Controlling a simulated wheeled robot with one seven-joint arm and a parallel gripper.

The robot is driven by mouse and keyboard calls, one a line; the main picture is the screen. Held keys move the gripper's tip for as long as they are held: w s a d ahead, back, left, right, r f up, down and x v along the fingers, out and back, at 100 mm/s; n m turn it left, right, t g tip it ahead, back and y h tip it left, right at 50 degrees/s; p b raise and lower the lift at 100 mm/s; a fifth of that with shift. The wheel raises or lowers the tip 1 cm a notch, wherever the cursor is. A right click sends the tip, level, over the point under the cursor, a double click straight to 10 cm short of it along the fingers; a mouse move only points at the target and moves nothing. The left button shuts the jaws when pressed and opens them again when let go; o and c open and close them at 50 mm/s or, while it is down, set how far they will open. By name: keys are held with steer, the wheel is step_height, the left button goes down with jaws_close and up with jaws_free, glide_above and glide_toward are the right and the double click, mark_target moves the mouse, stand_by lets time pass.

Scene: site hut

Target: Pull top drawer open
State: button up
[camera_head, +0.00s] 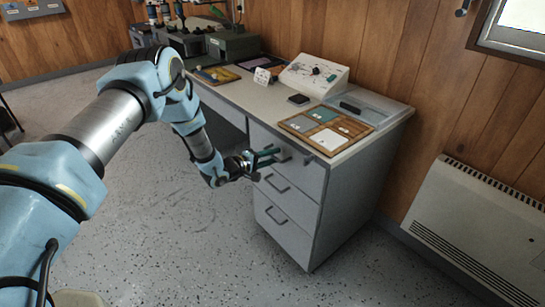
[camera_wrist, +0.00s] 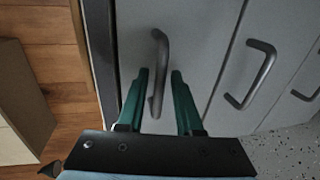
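The white drawer unit under the desk has a top drawer (camera_head: 305,171) with a grey bar handle, and its front looks flush with the unit. My gripper (camera_head: 268,156) is at this handle in the head view, and its green fingers partly hide the drawer front. In the wrist view, my gripper (camera_wrist: 160,72) is open, with the top handle (camera_wrist: 160,62) between its two fingers.
Below are the middle drawer handle (camera_head: 277,184) and bottom drawer handle (camera_head: 275,216). The desk top (camera_head: 262,97) holds a wooden board (camera_head: 345,124), a control box (camera_head: 313,75) and a tray (camera_head: 374,108). A heater (camera_head: 480,225) stands right. The speckled floor (camera_head: 190,250) before the drawers is clear.

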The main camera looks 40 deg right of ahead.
jaws_close()
stand_by(1.1)
